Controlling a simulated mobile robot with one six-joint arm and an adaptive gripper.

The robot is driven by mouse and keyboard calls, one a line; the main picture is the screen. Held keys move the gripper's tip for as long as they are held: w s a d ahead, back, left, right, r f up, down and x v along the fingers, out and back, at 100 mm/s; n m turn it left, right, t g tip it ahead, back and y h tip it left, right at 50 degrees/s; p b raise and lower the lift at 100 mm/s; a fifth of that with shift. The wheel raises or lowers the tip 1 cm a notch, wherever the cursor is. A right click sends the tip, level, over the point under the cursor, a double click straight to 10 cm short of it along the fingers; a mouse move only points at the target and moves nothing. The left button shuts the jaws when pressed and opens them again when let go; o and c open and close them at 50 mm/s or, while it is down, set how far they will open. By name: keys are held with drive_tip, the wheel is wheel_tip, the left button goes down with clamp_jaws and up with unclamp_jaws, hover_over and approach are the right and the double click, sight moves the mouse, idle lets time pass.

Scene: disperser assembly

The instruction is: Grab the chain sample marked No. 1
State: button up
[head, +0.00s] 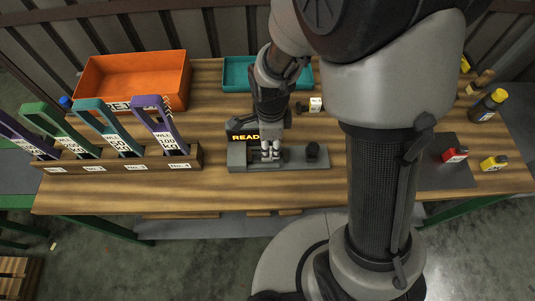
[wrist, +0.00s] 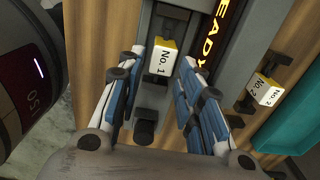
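The chain sample marked No. 1 (wrist: 163,60) is a small block with a white labelled face and a yellow top, seen in the wrist view. It sits at the grey device (head: 305,157) with the lit "READY" display (wrist: 207,35). My gripper (wrist: 163,72) is open, with one blue-padded finger on each side of the sample. Small gaps seem to show between the fingertips and the block. In the head view my gripper (head: 270,152) is low over the device and hides the sample.
A sample marked No. 2 (wrist: 266,92) lies beside the device, near a teal tray (head: 236,75). An orange bin (head: 135,75) and a wooden rack (head: 125,163) of coloured handles stand left. Red (head: 455,155) and yellow (head: 494,163) pieces lie right. The table's front strip is clear.

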sight(285, 155)
wheel_tip(285, 155, down, 4)
drive_tip(key=shift+w+a+f+b, duration=0.1)
drive_tip(key=shift+b, duration=0.65)
drive_tip(key=shift+c, duration=0.2)
clamp_jaws()
